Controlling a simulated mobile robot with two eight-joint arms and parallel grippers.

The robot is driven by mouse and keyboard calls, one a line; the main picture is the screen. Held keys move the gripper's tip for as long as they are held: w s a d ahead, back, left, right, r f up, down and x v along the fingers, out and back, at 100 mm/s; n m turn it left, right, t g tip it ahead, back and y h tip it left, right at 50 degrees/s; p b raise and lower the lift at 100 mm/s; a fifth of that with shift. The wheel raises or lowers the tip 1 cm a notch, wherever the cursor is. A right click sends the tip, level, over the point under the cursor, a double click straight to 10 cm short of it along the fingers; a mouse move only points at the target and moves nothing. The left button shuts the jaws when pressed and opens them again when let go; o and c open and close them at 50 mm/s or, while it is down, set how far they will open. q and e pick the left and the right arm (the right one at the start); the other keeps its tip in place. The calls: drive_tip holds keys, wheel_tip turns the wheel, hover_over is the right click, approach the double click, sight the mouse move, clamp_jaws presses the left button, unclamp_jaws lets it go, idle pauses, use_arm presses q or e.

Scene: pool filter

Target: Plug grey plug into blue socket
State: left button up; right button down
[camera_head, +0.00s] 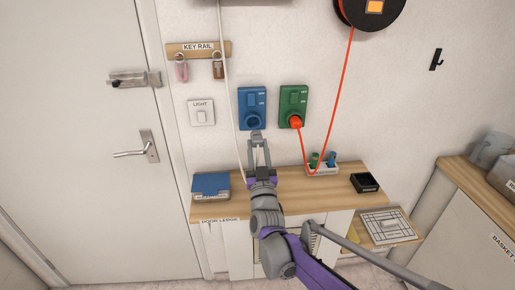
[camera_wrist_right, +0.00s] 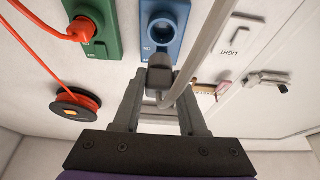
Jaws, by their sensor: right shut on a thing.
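The blue socket (camera_head: 251,108) is on the wall left of a green socket, with its round opening facing out. It also shows at the top of the wrist view (camera_wrist_right: 163,28). My right gripper (camera_head: 258,144) is just below the blue socket in the head view. It is shut on the grey plug (camera_wrist_right: 159,74), which shows between the fingertips in the wrist view. The plug appears just below the socket opening and apart from it. A pale cable (camera_wrist_right: 207,45) runs beside the plug and up past the socket. My left gripper is not in view.
The green socket (camera_head: 293,98) holds an orange plug (camera_head: 296,122) with an orange cable from a reel (camera_head: 371,10). A light switch (camera_head: 201,112) is to the left. A wooden-topped cabinet (camera_head: 315,187) stands below, with a blue-topped box (camera_head: 210,185) and black tray (camera_head: 364,182).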

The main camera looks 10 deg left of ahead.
sight(256, 144)
drive_tip(key=shift+w+a+p, duration=0.1)
drive_tip(key=shift+w+a, duration=0.1)
drive_tip(key=shift+w, duration=0.7)
drive_tip(key=shift+w+a+p, duration=0.15)
drive_tip(key=shift+w+a, duration=0.1)
drive_tip(key=shift+w, duration=0.7)
drive_tip(key=shift+w+a+p, duration=0.1)
drive_tip(key=shift+w+a, duration=0.1)
drive_tip(key=shift+w, duration=0.7)
drive_tip(key=shift+w+a+p, duration=0.2)
drive_tip(key=shift+w+p, duration=0.05)
drive_tip(key=shift+w, duration=0.75)
drive_tip(key=shift+w+a+p, duration=0.2)
drive_tip(key=shift+w, duration=0.75)
drive_tip(key=shift+c, duration=1.9)
unclamp_jaws()
drive_tip(key=shift+s, duration=0.1)
drive_tip(key=b+v, duration=0.2)
drive_tip(key=v, duration=0.3)
